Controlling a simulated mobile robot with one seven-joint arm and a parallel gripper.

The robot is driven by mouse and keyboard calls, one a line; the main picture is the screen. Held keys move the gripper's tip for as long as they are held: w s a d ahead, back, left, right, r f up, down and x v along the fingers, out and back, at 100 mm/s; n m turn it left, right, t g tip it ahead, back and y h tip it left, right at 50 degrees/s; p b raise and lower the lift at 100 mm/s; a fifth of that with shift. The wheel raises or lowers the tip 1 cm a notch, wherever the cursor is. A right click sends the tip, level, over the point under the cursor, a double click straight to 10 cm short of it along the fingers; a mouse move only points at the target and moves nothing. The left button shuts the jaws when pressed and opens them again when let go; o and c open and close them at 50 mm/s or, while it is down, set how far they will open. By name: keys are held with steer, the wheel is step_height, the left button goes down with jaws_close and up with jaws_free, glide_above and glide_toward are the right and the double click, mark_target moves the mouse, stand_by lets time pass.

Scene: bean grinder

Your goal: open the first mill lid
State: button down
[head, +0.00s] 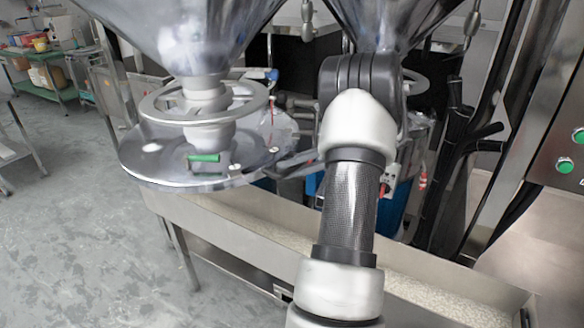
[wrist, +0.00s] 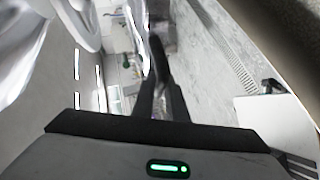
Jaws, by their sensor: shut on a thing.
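The first mill lid (head: 140,160) is a round shiny metal disc under the left steel hopper, in the head view. A metal ring wheel (head: 158,112) sits above it around a pale central neck. A thin lid handle (head: 287,166) reaches from the disc's right edge toward my arm. My gripper (wrist: 158,62) shows in the wrist view, its dark fingers close together and shut on a narrow thing, seemingly this handle; the contact is hard to make out. In the head view my arm hides most of the gripper. I cannot tell whether the lid is raised.
A second hopper (head: 395,22) and mill stand behind my arm. A long metal trough (head: 225,228) runs below. Dark cables (head: 458,130) and a steel panel with green buttons (head: 563,166) are at the right. Open grey floor (head: 80,240) lies at the left.

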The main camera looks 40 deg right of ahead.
steer(key=c, duration=1.8)
jaws_free()
steer(key=shift+o, duration=0.2)
steer(key=shift+d, duration=0.15)
steer(key=p+v, duration=0.6)
steer(key=v, duration=1.1)
steer(key=shift+p, duration=0.3)
steer(key=shift+r, duration=0.2)
